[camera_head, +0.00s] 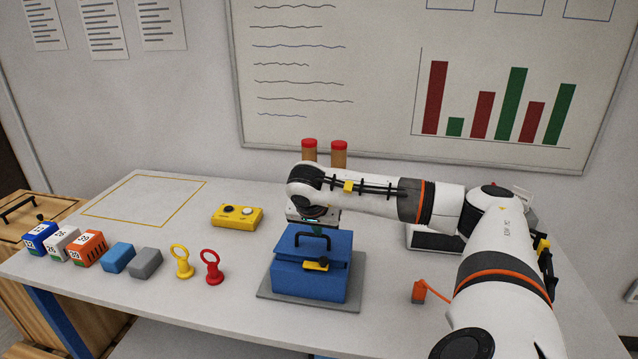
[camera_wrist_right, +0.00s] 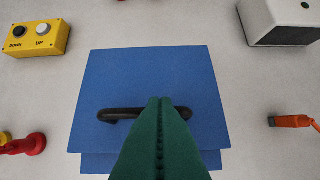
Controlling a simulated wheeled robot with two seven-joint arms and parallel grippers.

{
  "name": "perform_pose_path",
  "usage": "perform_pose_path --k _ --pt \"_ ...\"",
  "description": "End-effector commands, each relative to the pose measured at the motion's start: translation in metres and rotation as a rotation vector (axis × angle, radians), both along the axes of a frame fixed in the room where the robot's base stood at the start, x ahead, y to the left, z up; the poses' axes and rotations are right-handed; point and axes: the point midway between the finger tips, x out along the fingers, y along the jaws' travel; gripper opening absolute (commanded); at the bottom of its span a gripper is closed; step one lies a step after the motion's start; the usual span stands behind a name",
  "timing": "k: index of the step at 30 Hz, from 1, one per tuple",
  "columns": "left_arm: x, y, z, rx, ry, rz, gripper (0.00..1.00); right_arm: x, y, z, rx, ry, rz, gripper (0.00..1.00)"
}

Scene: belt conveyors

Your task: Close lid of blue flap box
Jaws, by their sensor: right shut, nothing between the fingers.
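The blue flap box (camera_head: 311,284) stands on a grey plate, with a yellow latch (camera_head: 316,265) on its front. Its blue lid (camera_head: 285,249), with a black handle, covers the top and slopes down toward the front. I cannot tell whether it sits flush. In the right wrist view the lid (camera_wrist_right: 110,72) fills the middle, with a strip of box showing below it. My right gripper (camera_wrist_right: 160,103) is shut and empty; its green fingers cross in front of the handle (camera_wrist_right: 120,113). I cannot tell whether they touch. In the head view the fingers are hard to make out. My left gripper is not in view.
A yellow button box (camera_head: 238,215) stands behind and left of the blue box. Red (camera_head: 211,267) and yellow (camera_head: 182,262) ring-topped pieces and several blocks stand to the left. An orange item (camera_head: 419,291) and a white device (camera_wrist_right: 285,20) are on the right.

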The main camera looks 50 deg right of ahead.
Motion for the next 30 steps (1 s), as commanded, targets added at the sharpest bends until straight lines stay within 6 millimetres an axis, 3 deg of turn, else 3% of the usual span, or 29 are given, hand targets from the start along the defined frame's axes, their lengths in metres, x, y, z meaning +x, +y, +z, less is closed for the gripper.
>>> perform_pose_path --k 3,15,30 --pt "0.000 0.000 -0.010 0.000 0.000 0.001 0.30 -0.003 0.005 -0.014 -0.001 0.002 0.001 0.00" --pt "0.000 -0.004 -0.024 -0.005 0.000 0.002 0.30 -0.009 0.016 -0.038 0.004 0.012 0.003 0.00" --pt "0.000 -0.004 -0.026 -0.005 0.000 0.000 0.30 -0.009 0.019 -0.044 0.008 0.015 0.005 0.00"
